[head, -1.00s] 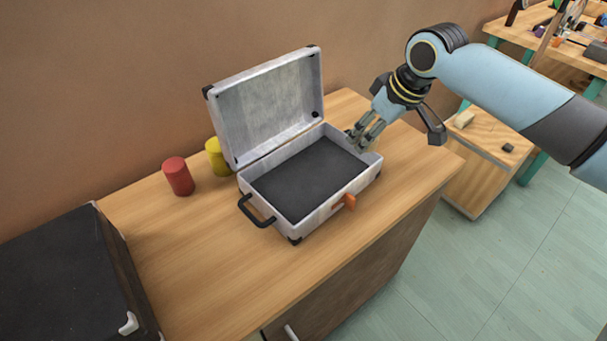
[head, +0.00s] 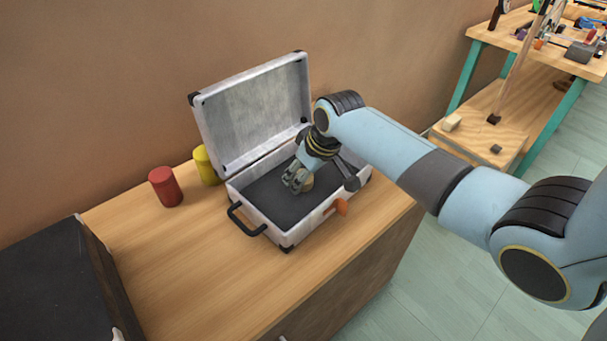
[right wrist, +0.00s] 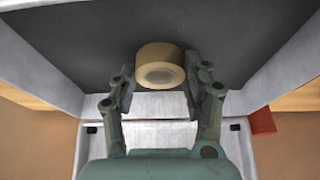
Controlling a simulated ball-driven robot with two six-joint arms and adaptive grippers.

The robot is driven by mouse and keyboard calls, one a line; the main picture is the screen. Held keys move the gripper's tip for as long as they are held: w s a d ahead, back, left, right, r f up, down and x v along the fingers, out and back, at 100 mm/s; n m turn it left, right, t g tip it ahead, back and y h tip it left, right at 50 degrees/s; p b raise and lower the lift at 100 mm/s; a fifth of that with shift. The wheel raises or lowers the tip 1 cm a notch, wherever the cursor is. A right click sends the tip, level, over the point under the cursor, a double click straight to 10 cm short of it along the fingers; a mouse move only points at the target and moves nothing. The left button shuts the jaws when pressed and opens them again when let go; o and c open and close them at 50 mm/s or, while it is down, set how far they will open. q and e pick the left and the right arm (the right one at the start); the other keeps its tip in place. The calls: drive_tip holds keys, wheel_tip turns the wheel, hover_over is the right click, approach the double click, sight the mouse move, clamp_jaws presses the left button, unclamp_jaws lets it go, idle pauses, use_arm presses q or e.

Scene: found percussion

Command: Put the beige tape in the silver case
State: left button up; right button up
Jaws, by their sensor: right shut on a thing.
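The silver case (head: 226,185) stands open on the wooden cabinet, its lid raised against the wall side and its inside dark. My right gripper (head: 297,183) reaches down into the case. The beige tape (right wrist: 160,66) sits between the fingertips of my right gripper (right wrist: 161,85) in the right wrist view, over the dark floor of the case. The gripper is shut on it. In the head view the tape (head: 308,184) is partly hidden behind the fingers. I cannot tell if it touches the case floor. My left gripper is not in view.
A red cylinder (head: 165,187) and a yellow cylinder (head: 205,166) stand left of the case. A black box (head: 50,280) is at the lower left. The cabinet top (head: 160,250) is clear in front of the case. A cluttered workbench (head: 520,45) stands at the back right.

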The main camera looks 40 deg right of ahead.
drive_tip(key=shift+f, duration=0.1)
drive_tip(key=o, duration=1)
drive_tip(key=shift+o, duration=0.2)
drive_tip(key=p+v, duration=0.2)
drive_tip(key=v, duration=1)
